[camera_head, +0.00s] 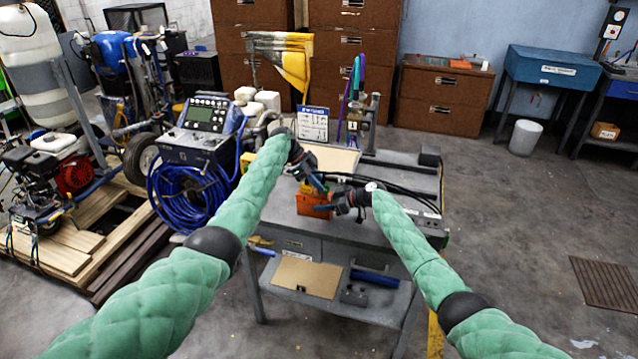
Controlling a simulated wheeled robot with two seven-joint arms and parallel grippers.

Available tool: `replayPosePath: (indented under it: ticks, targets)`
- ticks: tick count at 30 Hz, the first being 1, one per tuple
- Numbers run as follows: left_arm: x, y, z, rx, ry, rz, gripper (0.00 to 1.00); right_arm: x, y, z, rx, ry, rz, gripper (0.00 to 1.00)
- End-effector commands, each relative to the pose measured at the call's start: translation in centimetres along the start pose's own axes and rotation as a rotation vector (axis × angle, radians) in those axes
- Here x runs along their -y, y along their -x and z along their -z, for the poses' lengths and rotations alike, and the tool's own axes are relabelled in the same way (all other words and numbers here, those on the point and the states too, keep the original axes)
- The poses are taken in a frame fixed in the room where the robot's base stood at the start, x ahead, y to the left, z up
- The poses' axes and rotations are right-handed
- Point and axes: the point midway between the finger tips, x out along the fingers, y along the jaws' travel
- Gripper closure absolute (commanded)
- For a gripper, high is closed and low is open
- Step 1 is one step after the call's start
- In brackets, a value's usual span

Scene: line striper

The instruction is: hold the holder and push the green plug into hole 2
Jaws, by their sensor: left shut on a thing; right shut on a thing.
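An orange block (313,204), which looks like the holder, is at the front of the grey workbench (290,225). My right gripper (333,203) comes in from the right and is shut on the block's right side. My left gripper (318,186) points down over the block's top from behind. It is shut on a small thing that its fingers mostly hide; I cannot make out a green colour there. The holes and their numbers are too small to tell. I cannot tell whether the held thing touches the block.
Black cables (385,187) and a power strip (425,218) lie on the bench's right side. A sign (314,124) and upright tools (357,85) stand at its back. A control box with blue hose (190,190) is to the left.

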Motion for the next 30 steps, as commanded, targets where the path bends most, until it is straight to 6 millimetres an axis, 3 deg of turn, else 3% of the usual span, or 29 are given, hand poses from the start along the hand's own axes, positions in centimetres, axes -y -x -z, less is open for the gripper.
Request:
replayPosePath:
  ticks: [24, 25, 28, 30]
  targets:
    - [0.0, 1.0, 0.8, 0.000, 0.000, 0.000, 1.00, 0.0, 0.0, 0.1, -0.001, 0.000, 0.000, 0.92]
    - [0.0, 1.0, 0.8, 0.000, 0.000, 0.000, 0.77, 0.0, 0.0, 0.1, -0.001, 0.000, 0.000, 0.92]
    - [0.0, 1.0, 0.8, 0.000, 0.000, 0.000, 0.57, 0.0, 0.0, 0.1, -0.001, 0.000, 0.000, 0.92]
    - [0.0, 1.0, 0.8, 0.000, 0.000, 0.000, 0.55, 0.0, 0.0, 0.1, -0.001, 0.000, 0.000, 0.92]
